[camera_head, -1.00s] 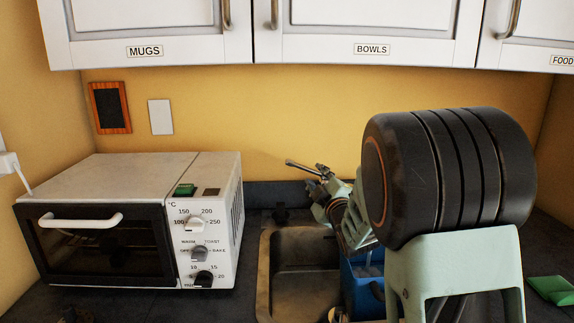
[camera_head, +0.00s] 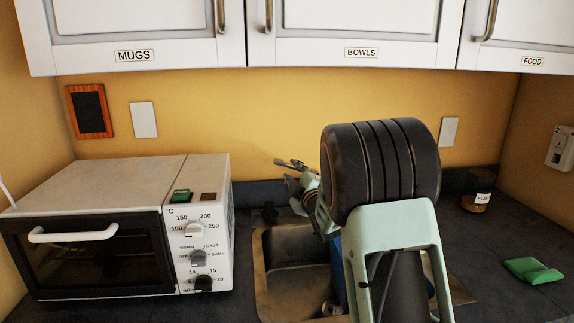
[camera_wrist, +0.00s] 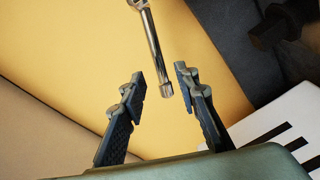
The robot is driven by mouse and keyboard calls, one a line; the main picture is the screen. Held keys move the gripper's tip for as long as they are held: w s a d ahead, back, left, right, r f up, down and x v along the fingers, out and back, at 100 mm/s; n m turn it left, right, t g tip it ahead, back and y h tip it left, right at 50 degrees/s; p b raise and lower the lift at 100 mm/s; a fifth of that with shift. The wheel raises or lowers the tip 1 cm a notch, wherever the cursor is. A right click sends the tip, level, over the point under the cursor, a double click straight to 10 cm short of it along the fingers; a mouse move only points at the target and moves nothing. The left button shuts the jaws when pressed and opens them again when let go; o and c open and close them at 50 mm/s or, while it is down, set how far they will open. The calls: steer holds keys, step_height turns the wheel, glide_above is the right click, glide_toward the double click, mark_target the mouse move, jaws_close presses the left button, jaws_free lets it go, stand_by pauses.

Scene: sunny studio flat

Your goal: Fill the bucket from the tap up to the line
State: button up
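A metal tap lever (camera_head: 290,163) sticks up behind the sink at the tip of my gripper (camera_head: 296,180). In the wrist view a slim chrome rod (camera_wrist: 156,50), which looks like this lever, has its end between the two fingertips of my gripper (camera_wrist: 160,84). The fingers are apart, with a gap on both sides of the rod. A blue thing, likely the bucket (camera_head: 338,265), stands in the sink (camera_head: 290,272), mostly hidden behind my arm. Its line, any water in it and the tap's spout cannot be seen.
A white toaster oven (camera_head: 110,230) stands on the counter left of the sink. At right are a dark labelled jar (camera_head: 477,196) and a green folded cloth or sponge (camera_head: 533,270). White cupboards (camera_head: 350,30) hang above. The counter right of the sink is mostly clear.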

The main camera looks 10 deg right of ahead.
mark_target(288, 166)
steer(key=shift+w+a+p, duration=0.2)
steer(key=shift+w, duration=1.3)
steer(key=shift+w+a+p, duration=0.15)
steer(key=shift+w+a, duration=0.05)
steer(key=shift+w, duration=1.25)
steer(key=shift+c, duration=0.3)
jaws_close()
